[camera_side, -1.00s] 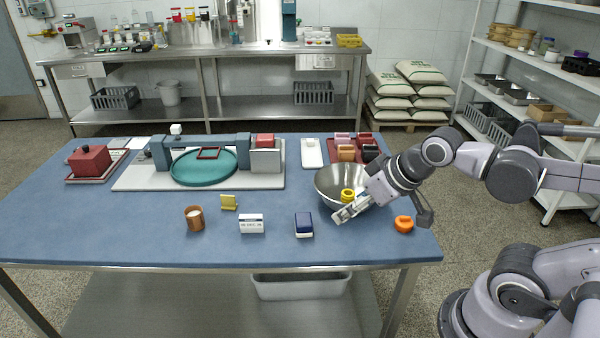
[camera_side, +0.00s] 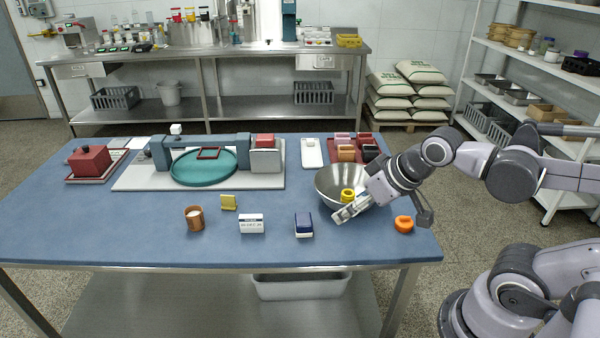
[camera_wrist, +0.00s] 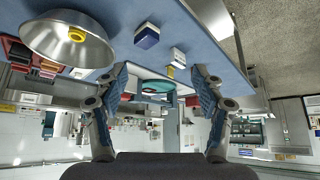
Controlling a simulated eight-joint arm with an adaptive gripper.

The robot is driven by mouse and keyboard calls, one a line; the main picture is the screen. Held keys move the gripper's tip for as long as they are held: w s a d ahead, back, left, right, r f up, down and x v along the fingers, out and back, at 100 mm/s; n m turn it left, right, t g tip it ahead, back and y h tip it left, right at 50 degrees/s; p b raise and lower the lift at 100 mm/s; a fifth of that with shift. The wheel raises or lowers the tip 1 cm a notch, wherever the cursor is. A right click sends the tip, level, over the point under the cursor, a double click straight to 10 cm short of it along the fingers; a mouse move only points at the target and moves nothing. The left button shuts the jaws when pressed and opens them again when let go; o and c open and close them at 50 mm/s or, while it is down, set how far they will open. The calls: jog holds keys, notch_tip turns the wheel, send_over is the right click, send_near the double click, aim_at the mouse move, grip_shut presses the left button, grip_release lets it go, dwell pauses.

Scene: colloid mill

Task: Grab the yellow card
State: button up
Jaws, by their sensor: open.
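The yellow card (camera_side: 228,202) stands on the blue table (camera_side: 100,220), left of the middle, between the copper cup and the white date block. In the wrist view a small yellow piece (camera_wrist: 169,71), likely the card, shows beyond the white block. My gripper (camera_side: 345,213) is at the right of the table, beside the steel bowl and well to the right of the card. In the wrist view its two fingers (camera_wrist: 160,105) are spread apart with nothing between them.
Near the card are a copper cup (camera_side: 194,218), a white date block (camera_side: 251,223) and a dark blue block (camera_side: 303,224). A steel bowl (camera_side: 328,188) with a yellow ring (camera_side: 347,195) and an orange ring (camera_side: 403,224) are near my gripper. The front left table is clear.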

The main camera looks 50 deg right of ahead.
jog(key=w+a+r+n+g+h, duration=0.15)
jog(key=w+n+h, duration=0.35)
jog(key=w+n, duration=1.25)
jog(key=n+t+h, duration=0.2)
jog(key=n+h, duration=0.4)
jog(key=n, duration=0.2)
send_near(227, 197)
jog(key=shift+s+a+r, duration=0.3)
jog(key=shift+s+a, duration=0.15)
jog(key=shift+s, duration=0.2)
jog(key=shift+w+d+f+t, duration=0.1)
jog(key=shift+f+t, duration=0.05)
jog(key=shift+t, duration=0.1)
jog(key=x, duration=1.1)
jog(key=shift+w+d+f, duration=0.15)
jog(key=shift+w+d, duration=0.05)
jog(key=shift+w, duration=0.05)
jog(key=c, duration=1)
